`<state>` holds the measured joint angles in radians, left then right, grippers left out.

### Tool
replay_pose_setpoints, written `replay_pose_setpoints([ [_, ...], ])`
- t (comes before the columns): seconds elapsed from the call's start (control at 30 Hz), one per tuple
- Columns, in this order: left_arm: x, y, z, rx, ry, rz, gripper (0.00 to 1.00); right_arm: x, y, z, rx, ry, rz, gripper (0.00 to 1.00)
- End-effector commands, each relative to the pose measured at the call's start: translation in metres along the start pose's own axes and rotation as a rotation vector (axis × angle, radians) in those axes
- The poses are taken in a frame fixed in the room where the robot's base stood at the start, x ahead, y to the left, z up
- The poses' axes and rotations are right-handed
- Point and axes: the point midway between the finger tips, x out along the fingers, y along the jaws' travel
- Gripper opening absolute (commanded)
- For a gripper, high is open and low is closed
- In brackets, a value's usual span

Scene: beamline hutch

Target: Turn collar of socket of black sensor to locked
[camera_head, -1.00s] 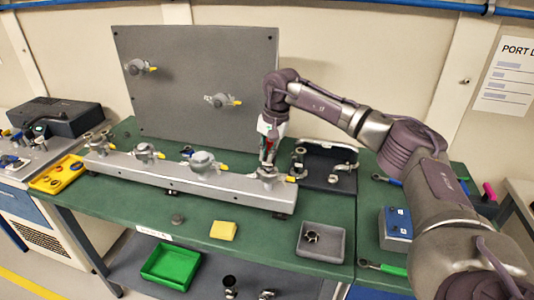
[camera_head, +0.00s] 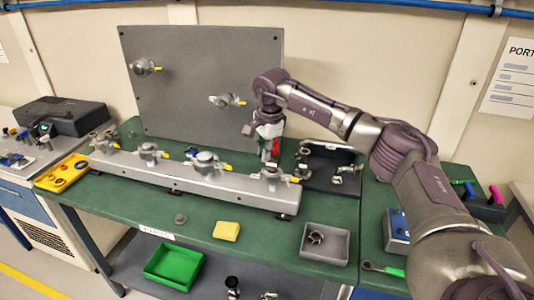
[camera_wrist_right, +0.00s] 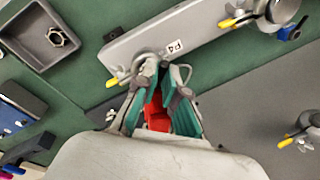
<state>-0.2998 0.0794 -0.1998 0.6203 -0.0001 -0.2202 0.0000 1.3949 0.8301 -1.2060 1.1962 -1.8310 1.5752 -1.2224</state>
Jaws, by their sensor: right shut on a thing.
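A grey rail (camera_head: 190,187) on the green bench carries several round sockets with yellow levers. The socket at its right end (camera_head: 283,178), labelled P4 in the right wrist view (camera_wrist_right: 140,57), has its yellow lever pointing right in the head view. My right gripper (camera_head: 270,166) comes down on this socket from above and is shut on its collar. Its green-padded fingers (camera_wrist_right: 161,78) cover most of the collar in the wrist view. I cannot make out a black sensor in the socket; the gripper hides that spot. My left gripper is not in view.
A grey upright panel (camera_head: 200,85) with two more sockets stands behind the rail. A grey tray (camera_head: 341,246) with a ring-like part lies at front right, near a yellow block (camera_head: 226,231). A dark tray (camera_head: 325,180) with metal parts stands right of the gripper.

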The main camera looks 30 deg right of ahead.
Motion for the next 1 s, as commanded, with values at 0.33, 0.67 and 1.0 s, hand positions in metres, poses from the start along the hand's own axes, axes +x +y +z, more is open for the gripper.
replay_pose_setpoints([
  [0.33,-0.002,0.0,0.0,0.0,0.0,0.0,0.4,0.0,-0.012,0.0,0.325,0.059,-0.003,0.0],
  [0.67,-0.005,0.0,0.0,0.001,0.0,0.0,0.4,0.001,-0.021,-0.003,0.601,0.108,-0.003,0.0],
  [1.0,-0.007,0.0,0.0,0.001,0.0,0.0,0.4,0.003,-0.026,-0.006,0.771,0.139,-0.004,0.0],
])
